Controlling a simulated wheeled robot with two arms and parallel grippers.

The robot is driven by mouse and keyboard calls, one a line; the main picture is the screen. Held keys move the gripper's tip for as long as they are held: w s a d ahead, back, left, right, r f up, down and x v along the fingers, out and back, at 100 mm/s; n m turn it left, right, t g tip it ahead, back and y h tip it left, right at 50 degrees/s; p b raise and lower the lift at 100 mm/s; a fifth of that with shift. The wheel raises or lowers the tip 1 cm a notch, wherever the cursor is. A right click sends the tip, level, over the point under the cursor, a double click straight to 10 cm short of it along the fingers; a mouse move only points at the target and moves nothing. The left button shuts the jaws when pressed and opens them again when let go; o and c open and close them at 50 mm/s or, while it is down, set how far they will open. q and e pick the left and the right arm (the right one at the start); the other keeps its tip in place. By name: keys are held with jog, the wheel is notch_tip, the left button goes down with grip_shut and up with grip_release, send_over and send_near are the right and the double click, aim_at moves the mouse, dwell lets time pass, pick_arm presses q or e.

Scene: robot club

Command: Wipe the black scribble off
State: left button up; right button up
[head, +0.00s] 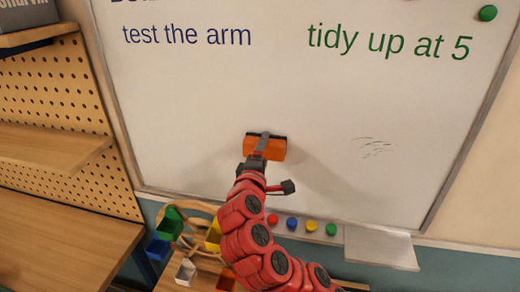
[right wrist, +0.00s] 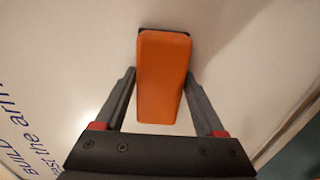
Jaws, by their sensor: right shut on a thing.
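The whiteboard (head: 200,100) fills the middle of the head view. Its black scribble (head: 373,147) shows as a few faint thin strokes on the right half, below the green writing. My right gripper (head: 262,143) is shut on an orange eraser (head: 277,148) with a dark pad. It is left of the scribble and apart from it. In the right wrist view the eraser (right wrist: 160,85) sits between the two fingers, its dark pad toward the board. I cannot tell whether the pad touches the board. My left gripper is not in view.
Blue writing (head: 187,35) and green writing (head: 390,42) stand above the scribble, with a green magnet (head: 488,13) at the top right. Below the board are a ledge (head: 380,246) and several coloured magnets. A pegboard (head: 60,90) with shelves is at the left.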

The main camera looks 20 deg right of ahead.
aim_at(248, 151)
jog(key=shift+w+a+b, duration=0.8)
jog(key=shift+a, duration=0.35)
jog(key=shift+w+a, duration=0.4)
jog(key=shift+a, duration=0.1)
jog(key=shift+s+a, duration=0.35)
jog(key=shift+s, duration=0.15)
jog(key=v, duration=0.4)
jog(key=shift+r+b, duration=0.1)
jog(key=shift+b, duration=0.2)
jog(key=shift+s+a, duration=0.15)
jog(key=shift+s, duration=0.15)
